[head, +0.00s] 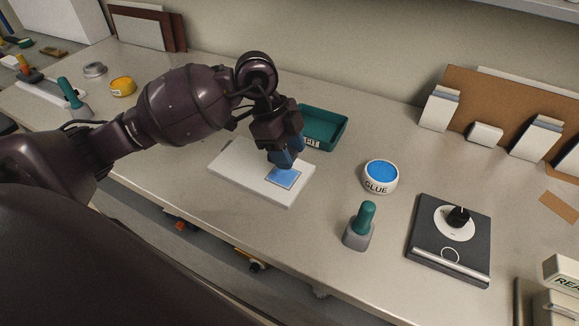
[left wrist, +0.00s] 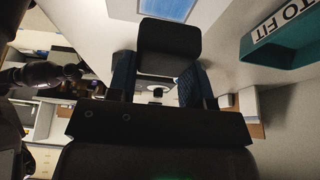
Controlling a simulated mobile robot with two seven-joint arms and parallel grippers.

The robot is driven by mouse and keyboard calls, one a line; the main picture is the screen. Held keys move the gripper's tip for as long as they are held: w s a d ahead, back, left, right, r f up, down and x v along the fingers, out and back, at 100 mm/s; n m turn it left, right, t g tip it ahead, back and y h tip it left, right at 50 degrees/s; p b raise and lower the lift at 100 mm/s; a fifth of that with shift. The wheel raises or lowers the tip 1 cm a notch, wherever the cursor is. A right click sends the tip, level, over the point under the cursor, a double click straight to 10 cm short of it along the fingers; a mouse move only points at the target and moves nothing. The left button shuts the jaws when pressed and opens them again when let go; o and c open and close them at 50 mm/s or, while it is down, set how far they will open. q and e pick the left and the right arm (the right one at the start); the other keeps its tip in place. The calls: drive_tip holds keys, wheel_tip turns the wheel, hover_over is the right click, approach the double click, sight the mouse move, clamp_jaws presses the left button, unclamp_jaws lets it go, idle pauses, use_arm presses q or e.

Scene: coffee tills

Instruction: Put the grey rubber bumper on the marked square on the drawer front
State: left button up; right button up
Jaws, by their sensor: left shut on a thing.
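The white drawer front (head: 238,171) lies flat on the counter, with a light blue marked square (head: 284,179) near its right end. The square also shows at the top of the left wrist view (left wrist: 168,8). My left gripper (head: 284,160) points down just above the square. In the left wrist view, its blue fingers are shut on a dark grey block, the rubber bumper (left wrist: 168,45). I cannot tell whether the bumper touches the drawer front. My right gripper is not in view.
A teal tray (head: 322,127) stands just behind the drawer front. A glue pot (head: 380,177), a teal-handled tool in a grey stand (head: 360,226) and a dark dial device (head: 449,239) stand to the right. Counter between them is clear.

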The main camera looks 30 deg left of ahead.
sight(289, 178)
use_arm(q)
wheel_tip(289, 178, down, 4)
drive_tip(key=shift+f+b, duration=0.25)
drive_tip(key=shift+b, duration=0.15)
drive_tip(key=shift+f, duration=0.35)
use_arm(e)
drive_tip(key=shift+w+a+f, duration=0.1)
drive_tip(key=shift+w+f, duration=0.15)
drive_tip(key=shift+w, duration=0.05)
use_arm(q)
drive_tip(key=shift+f, duration=0.1)
drive_tip(key=o, duration=0.9)
drive_tip(key=p+v, duration=0.1)
drive_tip(key=v, duration=1)
drive_tip(key=shift+w+d+p, duration=0.1)
drive_tip(key=shift+d+p, duration=0.05)
drive_tip(key=shift+p, duration=0.25)
drive_tip(key=shift+v, duration=0.75)
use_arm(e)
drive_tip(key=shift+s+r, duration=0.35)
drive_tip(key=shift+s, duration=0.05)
